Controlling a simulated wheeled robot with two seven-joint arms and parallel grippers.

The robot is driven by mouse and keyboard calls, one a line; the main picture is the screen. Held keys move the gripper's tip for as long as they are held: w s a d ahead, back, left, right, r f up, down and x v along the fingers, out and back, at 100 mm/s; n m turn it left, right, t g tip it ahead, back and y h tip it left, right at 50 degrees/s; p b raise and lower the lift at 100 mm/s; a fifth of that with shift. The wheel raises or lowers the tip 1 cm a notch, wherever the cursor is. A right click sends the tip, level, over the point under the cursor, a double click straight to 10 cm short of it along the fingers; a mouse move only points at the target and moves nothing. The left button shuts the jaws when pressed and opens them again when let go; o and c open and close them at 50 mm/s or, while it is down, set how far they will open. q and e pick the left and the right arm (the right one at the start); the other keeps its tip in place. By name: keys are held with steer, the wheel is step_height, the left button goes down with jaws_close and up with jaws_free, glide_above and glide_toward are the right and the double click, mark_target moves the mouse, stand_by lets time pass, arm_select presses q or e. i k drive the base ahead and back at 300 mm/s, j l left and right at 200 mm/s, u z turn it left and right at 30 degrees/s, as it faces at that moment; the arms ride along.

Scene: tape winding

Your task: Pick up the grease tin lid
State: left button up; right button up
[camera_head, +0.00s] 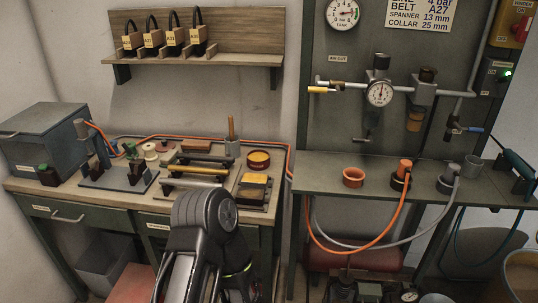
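A small round tin (258,159) with a yellow-orange rim and dark top sits on the left workbench, toward its right end. It may be the grease tin; I cannot tell whether its top is a lid or the open inside. An orange round dish or cup (353,176) stands on the right bench and looks open at the top. One of my dark arms rises from the bottom centre in front of the left bench. No fingertips of either gripper show, and nothing held is visible.
The left workbench (130,199) carries a grey box (45,137), spools, rods and a yellow-topped block (254,185). An orange hose (401,215) and a grey hose (435,219) hang off the right bench (320,179). A shelf (195,60) holds tagged belts.

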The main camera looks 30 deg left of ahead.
mark_target(165, 146)
steer(key=u, duration=1.55)
